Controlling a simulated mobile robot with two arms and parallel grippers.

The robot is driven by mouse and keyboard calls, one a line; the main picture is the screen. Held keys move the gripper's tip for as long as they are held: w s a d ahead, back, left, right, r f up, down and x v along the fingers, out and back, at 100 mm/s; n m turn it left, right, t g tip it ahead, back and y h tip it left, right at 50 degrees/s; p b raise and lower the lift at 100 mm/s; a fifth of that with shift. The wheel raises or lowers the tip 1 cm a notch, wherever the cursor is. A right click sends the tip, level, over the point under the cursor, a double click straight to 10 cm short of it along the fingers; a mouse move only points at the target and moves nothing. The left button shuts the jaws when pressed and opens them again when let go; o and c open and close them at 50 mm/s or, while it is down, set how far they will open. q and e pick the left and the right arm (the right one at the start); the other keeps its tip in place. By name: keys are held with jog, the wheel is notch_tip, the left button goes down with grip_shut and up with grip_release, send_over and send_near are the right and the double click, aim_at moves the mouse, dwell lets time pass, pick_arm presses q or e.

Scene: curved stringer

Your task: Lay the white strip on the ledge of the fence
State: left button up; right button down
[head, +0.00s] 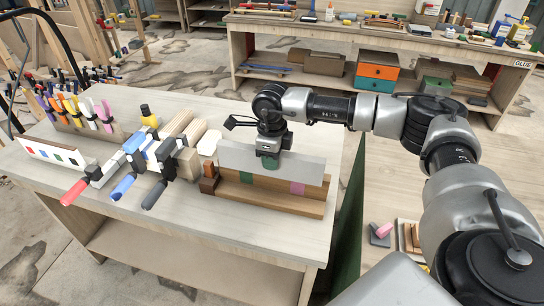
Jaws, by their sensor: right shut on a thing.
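The white strip (304,170) is a long pale band, upright on its edge, along the wooden fence (271,189). The fence stands on the workbench and has a ledge along its front, with a green patch (246,177) and a purple patch (297,188). My right gripper (269,157) comes down from above at the strip's middle and is shut on it. Whether the strip touches the ledge cannot be told from here. My left gripper is not in view.
Clamps with red, blue and black handles (122,187) lie left of the fence. A brown block (208,180) stands at the fence's left end. A white panel with coloured squares (52,153) stands at the far left. The bench front (215,222) is clear.

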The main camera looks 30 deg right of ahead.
jog(key=shift+f+b, duration=0.45)
jog(key=shift+f, duration=0.15)
jog(key=c, duration=0.9)
grip_release()
jog(key=shift+r, duration=0.1)
jog(key=shift+r+p, duration=0.6)
jog(key=shift+p, duration=0.05)
jog(key=shift+r, duration=0.3)
notch_tip(320, 180, up, 10)
jog(key=b, duration=0.4)
jog(key=shift+r, duration=0.7)
